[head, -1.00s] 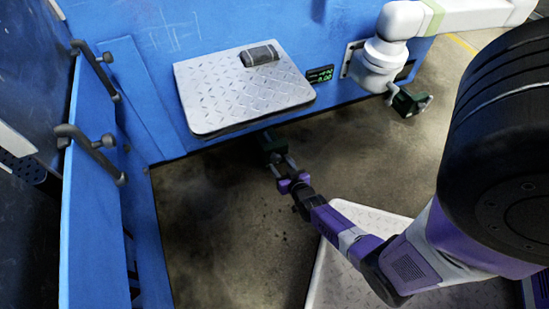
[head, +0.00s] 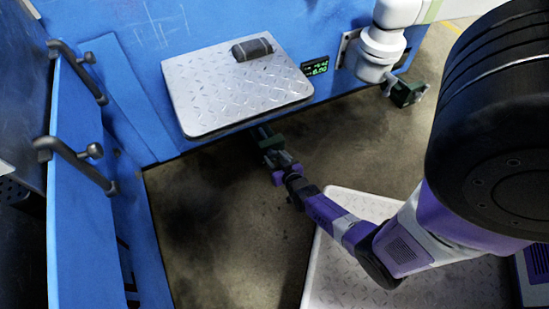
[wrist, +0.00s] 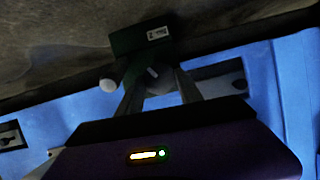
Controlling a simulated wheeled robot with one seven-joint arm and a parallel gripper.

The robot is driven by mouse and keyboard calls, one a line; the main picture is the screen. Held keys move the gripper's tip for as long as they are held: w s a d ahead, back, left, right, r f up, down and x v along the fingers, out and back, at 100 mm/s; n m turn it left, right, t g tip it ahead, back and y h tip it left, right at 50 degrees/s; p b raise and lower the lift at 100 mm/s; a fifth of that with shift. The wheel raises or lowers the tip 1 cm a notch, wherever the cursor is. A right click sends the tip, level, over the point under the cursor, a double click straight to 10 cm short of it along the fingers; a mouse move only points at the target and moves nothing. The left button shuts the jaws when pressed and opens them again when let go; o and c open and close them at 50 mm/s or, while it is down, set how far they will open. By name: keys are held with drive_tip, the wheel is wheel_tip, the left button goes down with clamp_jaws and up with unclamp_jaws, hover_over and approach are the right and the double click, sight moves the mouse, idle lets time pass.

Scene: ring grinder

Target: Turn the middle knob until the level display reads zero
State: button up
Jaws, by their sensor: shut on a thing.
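The plate table (head: 235,85) is a grey diamond-plate top on the blue machine. A dark green block (head: 272,143) shows under its front edge; it also shows with a small white label in the wrist view (wrist: 128,42). My gripper (head: 272,158) is at this block. In the wrist view, my gripper's fingers (wrist: 158,88) are shut on a grey round knob (wrist: 153,74) on the block's near side. The knob is dark and partly hidden between the fingers. The level display (head: 315,66) shows two lines of green digits, too small to read surely.
A dark grey part (head: 252,48) lies on the plate. A white arm (head: 383,45) is at the right, with another green block (head: 405,93) below it. Dark handles (head: 78,160) stick out on the left. A pale plate (head: 345,207) lies under my arm.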

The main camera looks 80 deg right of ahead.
drive_tip(key=shift+r+p, duration=0.15)
drive_tip(key=shift+p, duration=0.25)
drive_tip(key=shift+r+n+g+h+p, duration=0.1)
drive_tip(key=shift+n+g+h+p, duration=0.25)
drive_tip(key=shift+n+p, duration=0.35)
drive_tip(key=shift+w+a+n+g+h+p, duration=0.15)
drive_tip(key=shift+n+g+h+p, duration=0.25)
drive_tip(key=shift+n+p, duration=0.5)
drive_tip(key=shift+w+a+f+n+g+h, duration=0.1)
drive_tip(key=shift+f+n+g+h, duration=0.2)
drive_tip(key=shift+n, duration=0.25)
drive_tip(key=shift+w+f+n+g+h, duration=0.15)
drive_tip(key=shift+n+h, duration=0.2)
drive_tip(key=shift+n, duration=0.2)
drive_tip(key=shift+n+g+h+b, duration=0.4)
drive_tip(key=shift+n+h+b, duration=0.3)
drive_tip(key=shift+n+b, duration=0.5)
drive_tip(key=shift+n, duration=0.3)
drive_tip(key=o, duration=1.1)
